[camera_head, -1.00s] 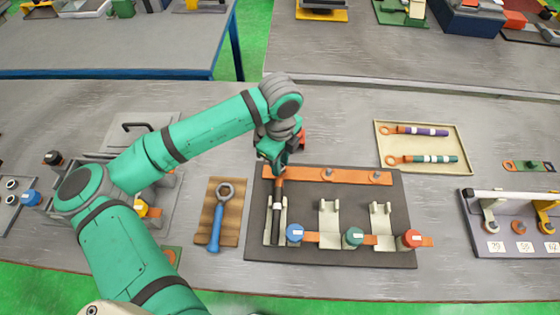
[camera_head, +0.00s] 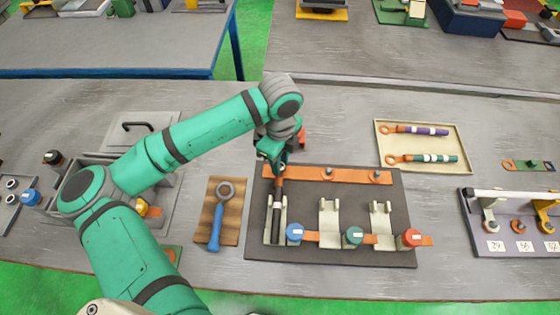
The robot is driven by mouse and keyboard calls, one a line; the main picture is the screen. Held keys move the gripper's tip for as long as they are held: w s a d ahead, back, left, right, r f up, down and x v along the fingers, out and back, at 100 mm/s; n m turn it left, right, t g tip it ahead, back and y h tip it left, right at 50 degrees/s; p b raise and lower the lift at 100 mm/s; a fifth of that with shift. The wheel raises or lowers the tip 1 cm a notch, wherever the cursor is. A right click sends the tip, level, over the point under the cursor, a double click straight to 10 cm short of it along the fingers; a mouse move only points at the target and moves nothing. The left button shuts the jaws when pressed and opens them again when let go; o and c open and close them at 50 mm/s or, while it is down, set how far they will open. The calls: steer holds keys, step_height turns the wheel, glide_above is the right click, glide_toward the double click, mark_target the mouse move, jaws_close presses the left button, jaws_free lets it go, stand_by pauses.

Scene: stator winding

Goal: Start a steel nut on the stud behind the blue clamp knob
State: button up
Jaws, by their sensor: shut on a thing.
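The blue clamp knob (camera_head: 294,233) is at the front left of a dark fixture plate (camera_head: 340,202). A copper bar (camera_head: 345,176) runs along the back of the plate, with studs (camera_head: 328,173) showing at its middle and right. Behind the blue knob, a dark rod with white bands and a copper end (camera_head: 277,215) lies in the left cradle. My gripper (camera_head: 277,172) is over the left end of the bar, behind the blue knob, pointing down. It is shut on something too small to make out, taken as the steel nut. The stud there is hidden by the gripper.
Green (camera_head: 354,236) and red (camera_head: 411,237) knobs stand right of the blue one, in front of two empty cradles (camera_head: 330,218). A blue wrench (camera_head: 218,225) lies on a wooden board to the left. A tray (camera_head: 460,168) at the back right holds two banded rods.

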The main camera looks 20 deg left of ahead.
steer(key=m, duration=0.6)
steer(key=shift+f, duration=0.15)
steer(key=shift+s, duration=0.1)
steer(key=o, duration=1.1)
steer(key=shift+r, duration=3.6)
steer(key=shift+a, duration=0.1)
